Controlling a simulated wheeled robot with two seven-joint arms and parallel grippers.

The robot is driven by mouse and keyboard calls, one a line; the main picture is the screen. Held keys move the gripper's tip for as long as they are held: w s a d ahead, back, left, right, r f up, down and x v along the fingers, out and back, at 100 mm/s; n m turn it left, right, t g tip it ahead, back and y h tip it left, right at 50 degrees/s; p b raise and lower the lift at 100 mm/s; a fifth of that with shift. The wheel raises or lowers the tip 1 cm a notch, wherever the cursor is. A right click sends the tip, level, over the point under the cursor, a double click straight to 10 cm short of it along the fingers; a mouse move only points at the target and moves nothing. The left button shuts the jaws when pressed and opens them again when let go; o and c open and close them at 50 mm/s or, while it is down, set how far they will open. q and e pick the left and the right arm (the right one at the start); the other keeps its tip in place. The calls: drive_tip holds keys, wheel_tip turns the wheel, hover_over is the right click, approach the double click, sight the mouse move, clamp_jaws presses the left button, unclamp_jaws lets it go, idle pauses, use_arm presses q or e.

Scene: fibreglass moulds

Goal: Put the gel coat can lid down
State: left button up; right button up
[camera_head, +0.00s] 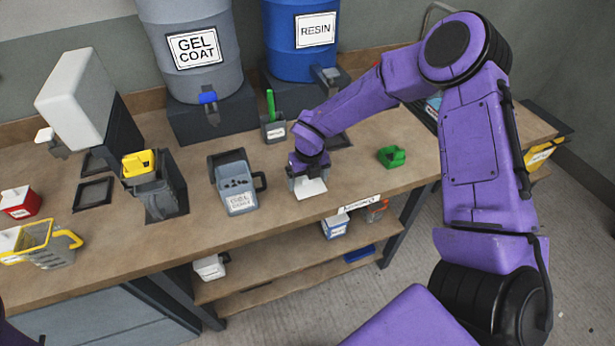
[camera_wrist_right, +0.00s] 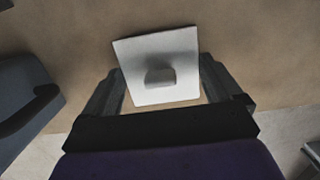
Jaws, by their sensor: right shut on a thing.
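The gel coat can lid is a white square plate (camera_head: 311,189) with a small grip knob, low over or on the bench top; I cannot tell if it touches. In the right wrist view the lid (camera_wrist_right: 158,50) lies between the two fingers. My right gripper (camera_head: 308,182) is shut on the lid, pointing down. The grey gel coat can (camera_head: 236,187) stands open to the left of the lid, with its label facing front and its handle toward the lid. It also shows partly at the left edge of the wrist view (camera_wrist_right: 28,92). My left gripper is not in view.
The wooden bench (camera_head: 345,180) has free room right of the lid, up to a green object (camera_head: 391,157). A small grey holder (camera_head: 274,130) stands behind. The gel coat drum (camera_head: 195,50) and resin drum (camera_head: 300,40) stand at the back. The bench's front edge is close.

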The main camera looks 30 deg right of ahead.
sight(309, 187)
drive_tip(key=o, duration=0.7)
drive_tip(key=shift+r+p, duration=0.3)
drive_tip(key=shift+p, duration=0.05)
drive_tip(key=r, duration=0.4)
drive_tip(key=s+r+b, duration=0.1)
drive_tip(key=r, duration=0.2)
drive_tip(key=r+b, duration=0.1)
drive_tip(key=r, duration=0.3)
drive_tip(key=shift+s+a+r, duration=0.15)
drive_tip(key=shift+s+r, duration=0.05)
drive_tip(key=shift+r, duration=0.1)
